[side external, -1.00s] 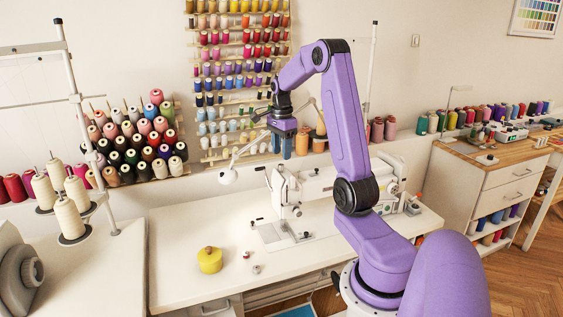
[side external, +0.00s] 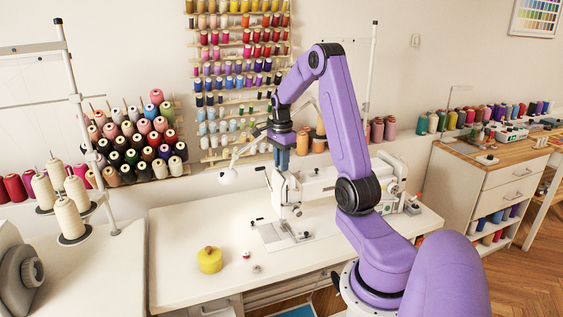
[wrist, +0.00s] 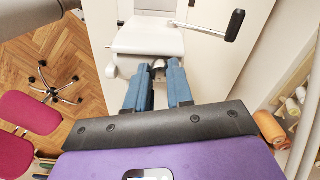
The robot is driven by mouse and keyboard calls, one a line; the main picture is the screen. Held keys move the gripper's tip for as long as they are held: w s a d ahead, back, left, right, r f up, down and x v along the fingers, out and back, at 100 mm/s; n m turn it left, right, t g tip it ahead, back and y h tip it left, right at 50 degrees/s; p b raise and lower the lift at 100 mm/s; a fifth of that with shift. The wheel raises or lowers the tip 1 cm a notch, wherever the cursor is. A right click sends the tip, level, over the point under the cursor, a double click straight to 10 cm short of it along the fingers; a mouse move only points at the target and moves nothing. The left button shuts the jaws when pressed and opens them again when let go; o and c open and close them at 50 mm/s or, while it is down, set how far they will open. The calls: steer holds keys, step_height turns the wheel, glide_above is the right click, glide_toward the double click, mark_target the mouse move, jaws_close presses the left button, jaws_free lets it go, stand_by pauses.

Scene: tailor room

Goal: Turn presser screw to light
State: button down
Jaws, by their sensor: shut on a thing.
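The white sewing machine (side external: 330,181) stands on the white table, its head (side external: 281,188) at the left end. My gripper (side external: 282,169) points down at the top of this head, with its blue fingers end-on in the side view. In the wrist view, my gripper (wrist: 160,66) has its two blue fingertips close together on either side of a small dark part, seemingly the presser screw (wrist: 159,65), on top of the machine head. The fingers are shut on it. The screw is mostly hidden by the fingers, so its turn angle cannot be told.
A black-handled lever (wrist: 235,25) juts out near the fingers in the wrist view. A yellow pincushion (side external: 210,260) sits on the table (side external: 180,225). Thread racks stand behind.

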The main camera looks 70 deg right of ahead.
steer(key=shift+n, duration=0.3)
steer(key=n, duration=0.8)
steer(key=shift+w, duration=0.1)
steer(key=n, duration=0.4)
steer(key=shift+n, duration=2.2)
steer(key=shift+r, duration=0.1)
steer(key=c, duration=1)
jaws_free()
